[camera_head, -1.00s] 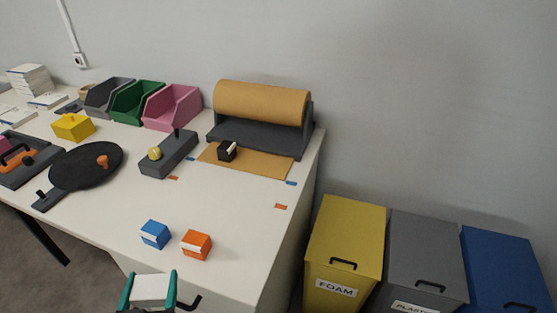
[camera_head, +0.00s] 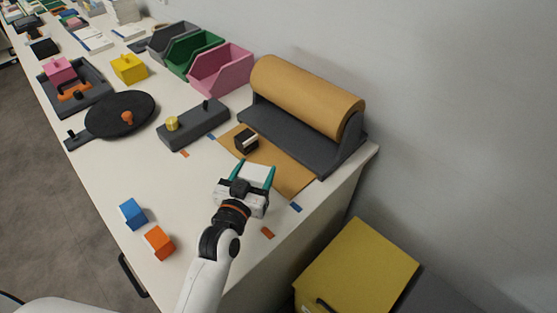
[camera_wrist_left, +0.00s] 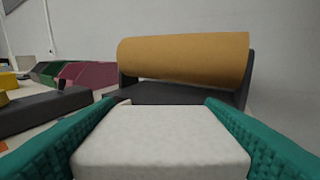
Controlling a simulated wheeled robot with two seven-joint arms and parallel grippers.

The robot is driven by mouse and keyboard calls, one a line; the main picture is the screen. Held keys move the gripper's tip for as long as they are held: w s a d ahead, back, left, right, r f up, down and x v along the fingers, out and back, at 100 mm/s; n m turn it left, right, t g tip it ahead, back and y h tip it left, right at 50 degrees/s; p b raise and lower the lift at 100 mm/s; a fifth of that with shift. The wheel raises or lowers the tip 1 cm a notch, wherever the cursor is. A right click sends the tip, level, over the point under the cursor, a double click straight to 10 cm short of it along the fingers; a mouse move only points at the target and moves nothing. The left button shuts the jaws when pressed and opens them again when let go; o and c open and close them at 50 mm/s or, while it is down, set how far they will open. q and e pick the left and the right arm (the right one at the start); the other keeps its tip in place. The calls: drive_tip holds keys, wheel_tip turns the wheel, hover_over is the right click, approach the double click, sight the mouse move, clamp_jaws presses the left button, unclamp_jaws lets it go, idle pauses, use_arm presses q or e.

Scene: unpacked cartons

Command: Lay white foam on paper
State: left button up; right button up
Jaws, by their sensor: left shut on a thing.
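My left gripper (camera_head: 253,177) is shut on a white foam block (camera_head: 257,174), which sits between its teal fingers. The foam also fills the lower middle of the left wrist view (camera_wrist_left: 160,141). In the head view the gripper and foam are over the near part of the brown paper sheet (camera_head: 290,178). I cannot tell whether the foam touches the paper. The sheet comes from a brown roll (camera_head: 305,92) on a dark grey holder. A black block with a light stripe (camera_head: 246,141) stands on the paper, left of the foam. My right gripper is out of view.
A blue cube (camera_head: 133,213) and an orange cube (camera_head: 158,242) stand near the table's front edge. A grey block with a yellow knob (camera_head: 195,125) lies left of the paper. Pink, green and grey bins line the back. A yellow carton bin (camera_head: 358,265) stands beyond the table's right end.

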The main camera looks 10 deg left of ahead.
use_arm(q)
drive_tip(key=w+d+r+m+h+p, duration=0.1)
drive_tip(key=w+d+r+p, duration=0.15)
drive_tip(key=w, duration=0.65)
drive_tip(key=f, duration=0.1)
drive_tip(key=f+b, duration=0.1)
drive_tip(key=f, duration=0.3)
drive_tip(key=shift+w, duration=0.25)
drive_tip(key=shift+f, duration=0.3)
drive_tip(key=shift+f+b, duration=0.4)
drive_tip(key=shift+f, duration=1.45)
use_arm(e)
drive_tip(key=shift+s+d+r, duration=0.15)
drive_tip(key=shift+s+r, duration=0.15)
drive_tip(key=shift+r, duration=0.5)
